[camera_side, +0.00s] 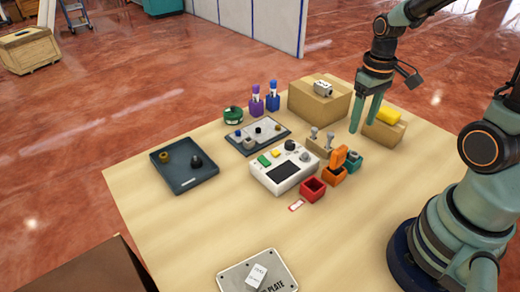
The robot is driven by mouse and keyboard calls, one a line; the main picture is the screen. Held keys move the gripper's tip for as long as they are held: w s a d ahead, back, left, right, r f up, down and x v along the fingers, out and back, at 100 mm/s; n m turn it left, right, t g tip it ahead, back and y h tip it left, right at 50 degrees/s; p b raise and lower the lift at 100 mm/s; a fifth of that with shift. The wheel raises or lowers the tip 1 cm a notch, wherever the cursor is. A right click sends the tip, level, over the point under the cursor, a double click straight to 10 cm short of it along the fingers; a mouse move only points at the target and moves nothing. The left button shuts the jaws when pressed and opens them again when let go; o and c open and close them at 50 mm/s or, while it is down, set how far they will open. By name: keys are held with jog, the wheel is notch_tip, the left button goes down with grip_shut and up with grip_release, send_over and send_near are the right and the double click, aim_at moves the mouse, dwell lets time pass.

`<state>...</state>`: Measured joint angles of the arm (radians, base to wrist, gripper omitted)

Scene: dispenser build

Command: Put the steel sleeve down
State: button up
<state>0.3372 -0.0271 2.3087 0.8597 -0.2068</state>
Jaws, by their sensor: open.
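My gripper (361,125) points down, its two green fingers apart and empty. It hangs in front of the cardboard box and left of the yellow block. I cannot tell for sure which thing is the steel sleeve. A small silvery-white piece (322,88) lies on top of the cardboard box (312,106), clear of my gripper. Two grey metal pieces (314,132) stand upright in a tan wooden holder (320,147). A dark-grey plate (256,144) carries several small parts, some of them grey.
A white device (284,174), a red bin (312,189) and an orange holder (334,175) stand mid-table. A dark tray (183,186) is at left. The front left of the table is clear, up to a labelled plate (233,276).

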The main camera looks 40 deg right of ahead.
jog(key=a+r+n+t, duration=0.1)
jog(key=a+r+t, duration=0.4)
jog(key=a+r, duration=0.5)
notch_tip(320, 180, up, 2)
jog(key=shift+r+t, duration=0.1)
jog(key=shift+t, duration=0.2)
dwell(1.0)
